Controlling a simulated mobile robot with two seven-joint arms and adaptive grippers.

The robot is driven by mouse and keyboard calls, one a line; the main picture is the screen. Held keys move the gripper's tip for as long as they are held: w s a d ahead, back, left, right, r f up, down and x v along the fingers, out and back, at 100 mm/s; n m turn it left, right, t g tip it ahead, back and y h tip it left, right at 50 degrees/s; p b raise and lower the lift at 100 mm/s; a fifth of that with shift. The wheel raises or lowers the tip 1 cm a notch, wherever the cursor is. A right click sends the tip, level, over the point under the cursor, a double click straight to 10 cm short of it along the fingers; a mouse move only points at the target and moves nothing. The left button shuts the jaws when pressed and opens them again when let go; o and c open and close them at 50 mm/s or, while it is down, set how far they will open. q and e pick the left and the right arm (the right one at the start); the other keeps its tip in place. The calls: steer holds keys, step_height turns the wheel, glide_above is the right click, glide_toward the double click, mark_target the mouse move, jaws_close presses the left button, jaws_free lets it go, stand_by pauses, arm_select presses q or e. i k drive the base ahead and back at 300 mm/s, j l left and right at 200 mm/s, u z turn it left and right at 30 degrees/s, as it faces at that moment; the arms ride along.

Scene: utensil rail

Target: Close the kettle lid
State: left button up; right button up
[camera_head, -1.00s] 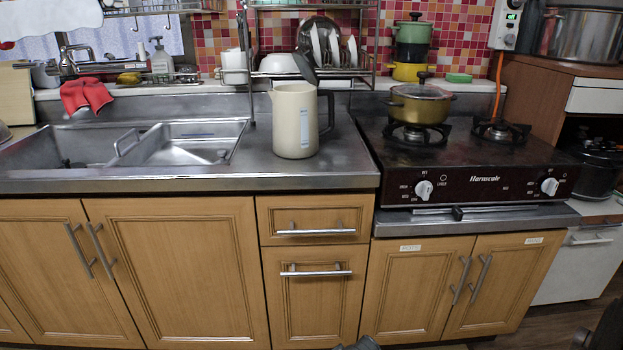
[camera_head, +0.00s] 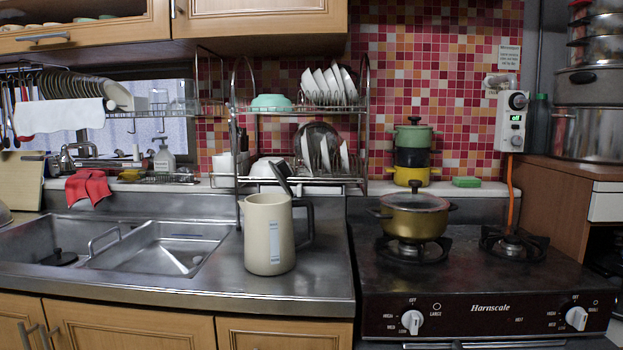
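A cream kettle (camera_head: 268,240) with a dark handle on its right side stands upright on the steel counter between the sink and the stove. A pale level strip runs down its front. Its dark kettle lid (camera_head: 282,178) stands open, tilted up above the rim. Neither of my grippers shows in the head view now, and nothing touches the kettle.
A steel sink (camera_head: 120,245) lies left of the kettle. A stove (camera_head: 480,290) with a brass pot (camera_head: 414,219) is on the right. A wire dish rack (camera_head: 303,183) stands close behind the kettle. The counter in front of the kettle is clear.

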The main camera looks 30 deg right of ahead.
mark_target(282, 170)
steer(key=l, duration=1.15)
steer(key=k+l+z, duration=0.1)
steer(key=k+l, duration=0.1)
steer(key=l, duration=0.25)
steer(key=z, duration=0.05)
